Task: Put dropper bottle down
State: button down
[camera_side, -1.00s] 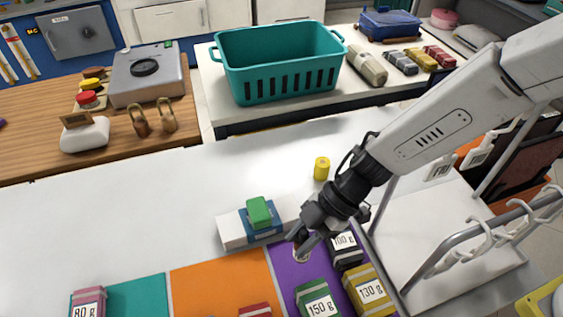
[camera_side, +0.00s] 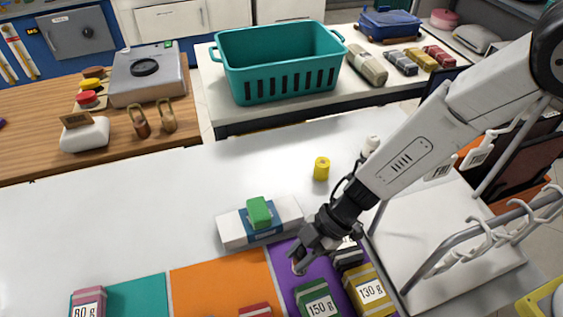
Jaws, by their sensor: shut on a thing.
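My gripper (camera_side: 299,261) points down and to the left, low over the purple section (camera_side: 283,254) of the coloured mat. It is shut on the dropper bottle (camera_side: 298,268), of which only a small pale part shows at the fingertips. The fingers hide the rest. I cannot tell whether the bottle touches the mat.
A white box (camera_side: 232,232) with a green block (camera_side: 259,212) on top lies left of my gripper. Weight-labelled packs, 150 g (camera_side: 318,299) and 130 g (camera_side: 368,292), stand close by. A yellow cylinder (camera_side: 321,168) stands behind. The orange section (camera_side: 215,285) is largely clear.

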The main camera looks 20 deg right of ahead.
jog(key=shift+f, duration=1.65)
jog(key=shift+f, duration=0.2)
jog(key=c, duration=0.7)
grip_release()
jog(key=shift+r, duration=0.2)
jog(key=d+r, duration=0.1)
jog(key=r, duration=0.2)
jog(key=d+r, duration=0.1)
jog(key=r, duration=0.1)
jog(key=d+r, duration=0.1)
jog(key=r, duration=0.2)
jog(key=shift+w+d+r, duration=0.2)
jog(key=shift+w+r, duration=0.15)
jog(key=shift+r, duration=0.95)
